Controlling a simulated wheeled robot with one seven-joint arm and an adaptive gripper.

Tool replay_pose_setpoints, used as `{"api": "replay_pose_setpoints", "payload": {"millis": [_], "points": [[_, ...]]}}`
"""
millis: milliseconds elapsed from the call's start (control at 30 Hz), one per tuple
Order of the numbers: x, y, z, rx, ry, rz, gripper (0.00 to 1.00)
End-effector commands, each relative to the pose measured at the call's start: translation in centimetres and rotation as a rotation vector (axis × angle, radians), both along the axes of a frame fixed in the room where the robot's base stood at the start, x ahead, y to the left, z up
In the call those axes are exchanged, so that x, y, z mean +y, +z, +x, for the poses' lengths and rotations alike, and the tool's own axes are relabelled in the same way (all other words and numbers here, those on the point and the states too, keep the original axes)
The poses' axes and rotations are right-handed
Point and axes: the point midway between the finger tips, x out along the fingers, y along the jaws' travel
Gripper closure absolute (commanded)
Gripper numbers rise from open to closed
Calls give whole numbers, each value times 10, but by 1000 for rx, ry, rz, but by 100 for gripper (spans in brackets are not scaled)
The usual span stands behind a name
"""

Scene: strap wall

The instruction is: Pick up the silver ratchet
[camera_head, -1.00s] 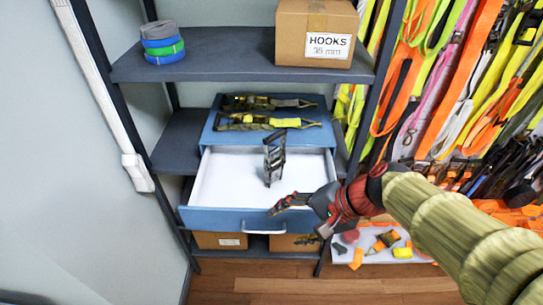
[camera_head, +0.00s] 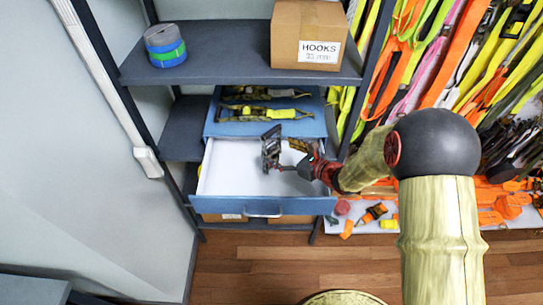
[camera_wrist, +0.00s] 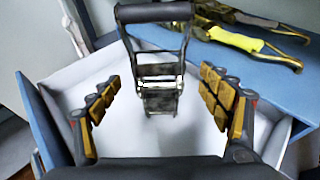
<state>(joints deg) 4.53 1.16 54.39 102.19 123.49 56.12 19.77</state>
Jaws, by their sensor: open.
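The silver ratchet (camera_head: 270,147) stands upright in the open white-lined drawer (camera_head: 228,178). In the wrist view the ratchet (camera_wrist: 160,71) shows a dark bar at its top and a metal frame below. My gripper (camera_head: 290,157) is open, just right of the ratchet in the head view. In the wrist view the fingers of my gripper (camera_wrist: 160,80) are spread to the left and right of the ratchet, which appears between and beyond them. I cannot tell whether they touch it; gaps show on both sides.
Ratchets with yellow straps (camera_head: 265,113) lie on the blue cabinet top behind the drawer. A shelf above holds a HOOKS box (camera_head: 308,35) and a strap roll (camera_head: 165,46). Hanging straps (camera_head: 430,60) fill the right side. The rest of the drawer is empty.

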Motion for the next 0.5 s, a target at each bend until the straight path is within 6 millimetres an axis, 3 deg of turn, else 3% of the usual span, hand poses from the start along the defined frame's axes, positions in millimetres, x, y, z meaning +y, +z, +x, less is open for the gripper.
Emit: {"api": "replay_pose_setpoints", "payload": {"millis": [500], "points": [[36,-19,35,-1,3,-2,22]]}}
